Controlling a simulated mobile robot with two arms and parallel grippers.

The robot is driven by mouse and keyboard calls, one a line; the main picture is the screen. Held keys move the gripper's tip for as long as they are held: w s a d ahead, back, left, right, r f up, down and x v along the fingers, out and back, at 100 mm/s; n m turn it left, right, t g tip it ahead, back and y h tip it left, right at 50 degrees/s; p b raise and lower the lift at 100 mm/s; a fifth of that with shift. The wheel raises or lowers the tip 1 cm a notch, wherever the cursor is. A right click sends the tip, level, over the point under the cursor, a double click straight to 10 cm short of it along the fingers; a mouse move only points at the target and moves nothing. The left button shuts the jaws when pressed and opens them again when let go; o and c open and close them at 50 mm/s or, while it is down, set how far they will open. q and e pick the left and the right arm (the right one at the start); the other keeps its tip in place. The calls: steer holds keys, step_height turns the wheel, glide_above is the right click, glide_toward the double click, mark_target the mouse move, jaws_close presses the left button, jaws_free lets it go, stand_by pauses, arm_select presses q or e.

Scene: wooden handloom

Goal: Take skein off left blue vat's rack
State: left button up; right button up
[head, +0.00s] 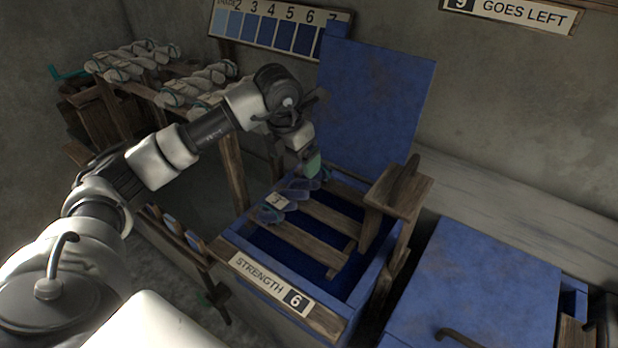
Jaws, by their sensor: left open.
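The left blue vat (357,291) stands open in the middle, with its blue lid (372,100) raised behind it and a "STRENGTH 6" plate on its front. A wooden slatted rack (312,235) lies across its top over dark blue liquid. A blue-grey skein (270,214) with a pale marked tag lies across the left part of the rack. My left gripper (311,172) is open, pointing down at the skein's far end; its fingers partly hide that end, and I cannot tell whether they touch. My right gripper is not in view.
A second blue vat (480,290) at the right has its lid down. A wooden bracket (399,192) rises at the first vat's right edge. Pale skeins (130,60) lie on a wooden stand at the back left. A numbered shade chart (270,28) hangs on the wall.

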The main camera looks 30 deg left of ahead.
mark_target(296, 186)
arm_select(q)
steer(key=shift+a+f, duration=0.25)
steer(key=shift+a, duration=0.15)
step_height(296, 186, down, 4)
steer(key=shift+r, duration=0.2)
steer(key=shift+w+f, duration=0.15)
steer(key=shift+f, duration=0.15)
steer(key=f, duration=0.5)
steer(key=shift+w+d, duration=0.15)
steer(key=shift+w, duration=0.2)
steer(key=shift+f, duration=0.25)
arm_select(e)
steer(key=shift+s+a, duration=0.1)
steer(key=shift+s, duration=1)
arm_select(q)
steer(key=shift+c, duration=0.4)
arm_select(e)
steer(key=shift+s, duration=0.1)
arm_select(q)
steer(key=shift+c, duration=1.3)
steer(key=c, duration=0.7)
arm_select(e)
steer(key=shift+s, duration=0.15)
